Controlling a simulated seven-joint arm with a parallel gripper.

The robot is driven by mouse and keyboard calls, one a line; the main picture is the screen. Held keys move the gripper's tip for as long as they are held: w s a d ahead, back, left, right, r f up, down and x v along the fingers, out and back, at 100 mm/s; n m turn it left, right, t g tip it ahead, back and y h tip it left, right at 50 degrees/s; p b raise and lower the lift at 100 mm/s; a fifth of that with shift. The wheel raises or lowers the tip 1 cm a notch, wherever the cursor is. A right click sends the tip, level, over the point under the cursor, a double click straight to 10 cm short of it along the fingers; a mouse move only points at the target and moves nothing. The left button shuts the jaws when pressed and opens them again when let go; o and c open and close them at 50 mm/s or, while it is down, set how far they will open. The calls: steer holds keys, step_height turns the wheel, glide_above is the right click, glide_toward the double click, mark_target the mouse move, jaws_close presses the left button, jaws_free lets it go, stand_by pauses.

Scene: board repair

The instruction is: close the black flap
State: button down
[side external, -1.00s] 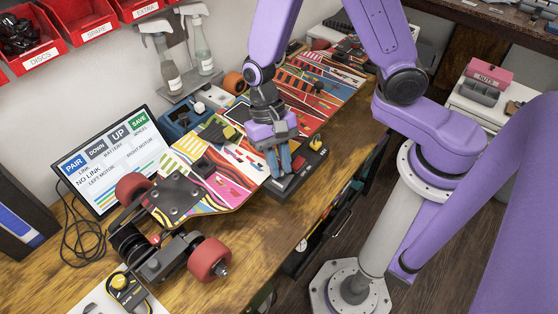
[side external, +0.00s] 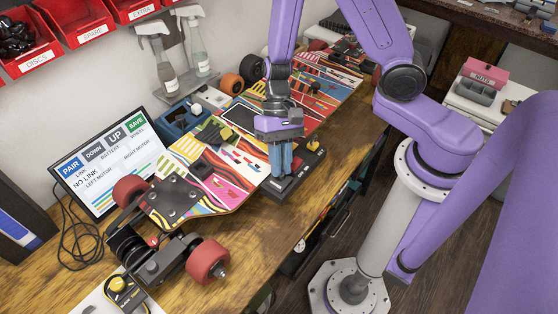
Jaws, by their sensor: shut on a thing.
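My gripper (side external: 281,172) points down with blue fingers close together at the black box (side external: 300,172) beside the painted board (side external: 212,205). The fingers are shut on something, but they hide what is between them. The box is long and low, with a small yellow part at its far end. The near end of the board carries red wheels (side external: 208,261).
A screen (side external: 103,160) stands at the left by the wall. Spray bottles (side external: 160,62) and a blue container (side external: 180,122) stand behind the board. A yellow-and-black meter (side external: 125,291) lies at the front left. Bare wooden table (side external: 255,240) shows in front of the box.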

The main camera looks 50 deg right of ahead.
steer(key=shift+s+d+f+y, duration=0.1)
steer(key=shift+d+f+y, duration=0.3)
steer(key=shift+y, duration=0.6)
steer(key=c, duration=1.1)
jaws_free()
